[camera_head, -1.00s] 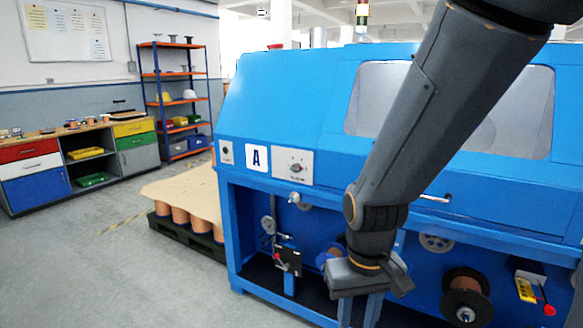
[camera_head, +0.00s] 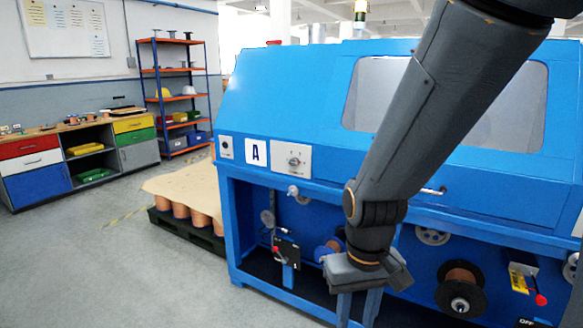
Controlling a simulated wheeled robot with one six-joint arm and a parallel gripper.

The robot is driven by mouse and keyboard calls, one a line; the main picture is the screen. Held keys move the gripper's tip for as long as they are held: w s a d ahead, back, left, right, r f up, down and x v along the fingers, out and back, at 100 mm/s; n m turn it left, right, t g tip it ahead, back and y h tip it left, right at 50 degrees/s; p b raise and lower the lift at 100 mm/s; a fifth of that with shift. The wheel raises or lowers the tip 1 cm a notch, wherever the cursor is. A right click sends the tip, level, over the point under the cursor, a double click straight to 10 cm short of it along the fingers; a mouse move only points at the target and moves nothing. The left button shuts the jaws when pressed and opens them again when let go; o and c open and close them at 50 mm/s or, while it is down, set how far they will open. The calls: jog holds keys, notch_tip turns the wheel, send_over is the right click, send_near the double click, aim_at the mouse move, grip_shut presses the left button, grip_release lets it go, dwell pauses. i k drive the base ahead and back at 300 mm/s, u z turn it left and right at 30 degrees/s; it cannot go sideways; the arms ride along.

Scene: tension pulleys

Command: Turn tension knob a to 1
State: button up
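A blue machine (camera_head: 290,95) carries a white label "A" (camera_head: 256,153). Just right of the label is a pale panel with a grey knob (camera_head: 293,161); its marks and pointer are too small to read. My gripper (camera_head: 366,284) hangs at the end of my arm, low in front of the machine, right of and below the knob and apart from it. Its fingers do not show clearly, so I cannot tell whether it is open. Nothing held is visible.
A small panel with a dark round control (camera_head: 226,148) is left of the label. The lower bay holds a copper spool (camera_head: 461,287) and a red-tipped lever (camera_head: 276,250). A pallet of spools (camera_head: 185,222) stands to the left. The floor (camera_head: 110,275) at front left is clear.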

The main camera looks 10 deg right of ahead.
aim_at(294, 162)
jog(key=z, duration=0.1)
jog(key=k, duration=0.3)
jog(key=u, duration=0.45)
jog(key=i, duration=1.15)
jog(key=z, duration=0.45)
